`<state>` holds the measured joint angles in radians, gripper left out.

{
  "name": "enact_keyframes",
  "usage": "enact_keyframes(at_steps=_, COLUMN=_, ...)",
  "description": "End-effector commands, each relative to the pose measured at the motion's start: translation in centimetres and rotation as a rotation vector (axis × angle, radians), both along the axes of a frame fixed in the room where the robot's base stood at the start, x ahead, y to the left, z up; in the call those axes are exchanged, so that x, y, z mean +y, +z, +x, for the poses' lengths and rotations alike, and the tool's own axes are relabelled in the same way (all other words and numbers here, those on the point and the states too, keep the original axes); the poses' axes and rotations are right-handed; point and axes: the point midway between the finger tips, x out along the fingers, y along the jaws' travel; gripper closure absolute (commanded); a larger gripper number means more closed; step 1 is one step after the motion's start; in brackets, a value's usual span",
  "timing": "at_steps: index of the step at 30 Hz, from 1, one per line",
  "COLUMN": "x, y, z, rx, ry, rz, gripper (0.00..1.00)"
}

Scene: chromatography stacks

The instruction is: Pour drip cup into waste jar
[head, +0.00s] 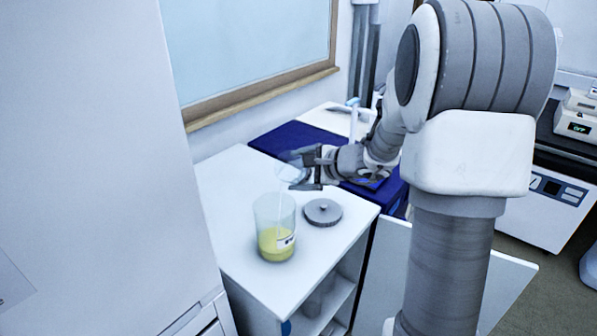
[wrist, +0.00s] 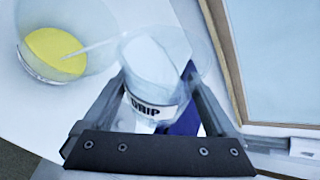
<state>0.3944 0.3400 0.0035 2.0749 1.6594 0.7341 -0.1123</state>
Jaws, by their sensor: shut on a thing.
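The waste jar (head: 275,235) is a clear jar with yellow liquid in its lower part, standing upright and uncovered on the white cabinet top. It also shows at the upper left of the wrist view (wrist: 62,50). The drip cup (wrist: 155,85) is a clear cup with a DRIP label, between my fingers. In the head view the cup (head: 288,174) is tilted above the jar's rim. A thin pale streak (wrist: 90,47) runs from the cup's lip into the jar, like a stream. My gripper (head: 304,168) is shut on the cup.
A dark grey round lid (head: 323,212) lies on the white cabinet top (head: 225,190), right of the jar. A blue mat (head: 285,138) lies behind. A tall white cabinet (head: 90,170) stands close on the left, and a wood-framed panel (head: 250,50) is behind.

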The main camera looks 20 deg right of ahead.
Motion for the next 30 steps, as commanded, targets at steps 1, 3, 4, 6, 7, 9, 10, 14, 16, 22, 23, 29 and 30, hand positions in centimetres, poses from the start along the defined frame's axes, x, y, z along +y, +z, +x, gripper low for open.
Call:
enact_keyframes(at_steps=1, x=0.02, y=-0.13, z=0.02, rx=-0.006, ry=0.0, rz=-0.006, gripper=0.87)
enact_keyframes(at_steps=3, x=0.02, y=-0.15, z=0.02, rx=-0.012, ry=0.0, rz=-0.015, gripper=0.87)
enact_keyframes(at_steps=4, x=0.01, y=-0.16, z=0.02, rx=-0.014, ry=0.0, rz=-0.018, gripper=0.87)
enact_keyframes(at_steps=6, x=0.0, y=-0.19, z=0.01, rx=-0.019, ry=0.0, rz=-0.027, gripper=0.87)
enact_keyframes(at_steps=7, x=0.0, y=-0.19, z=0.01, rx=-0.021, ry=-0.001, rz=-0.03, gripper=0.87)
enact_keyframes(at_steps=9, x=0.01, y=-0.17, z=0.01, rx=-0.028, ry=0.0, rz=-0.038, gripper=0.87)
enact_keyframes(at_steps=10, x=0.02, y=-0.16, z=0.0, rx=-0.03, ry=0.0, rz=-0.042, gripper=0.87)
enact_keyframes(at_steps=14, x=0.04, y=-0.17, z=-0.02, rx=-0.04, ry=0.0, rz=-0.056, gripper=0.87)
enact_keyframes(at_steps=16, x=0.04, y=-0.15, z=-0.03, rx=-0.045, ry=0.0, rz=-0.064, gripper=0.87)
enact_keyframes(at_steps=22, x=0.03, y=0.05, z=-0.05, rx=-0.05, ry=-0.001, rz=-0.073, gripper=0.87)
enact_keyframes(at_steps=23, x=0.03, y=0.07, z=-0.05, rx=-0.05, ry=-0.001, rz=-0.073, gripper=0.87)
enact_keyframes(at_steps=29, x=0.04, y=0.02, z=-0.04, rx=-0.05, ry=0.0, rz=-0.074, gripper=0.87)
enact_keyframes(at_steps=30, x=0.05, y=0.0, z=-0.04, rx=-0.051, ry=0.0, rz=-0.074, gripper=0.87)
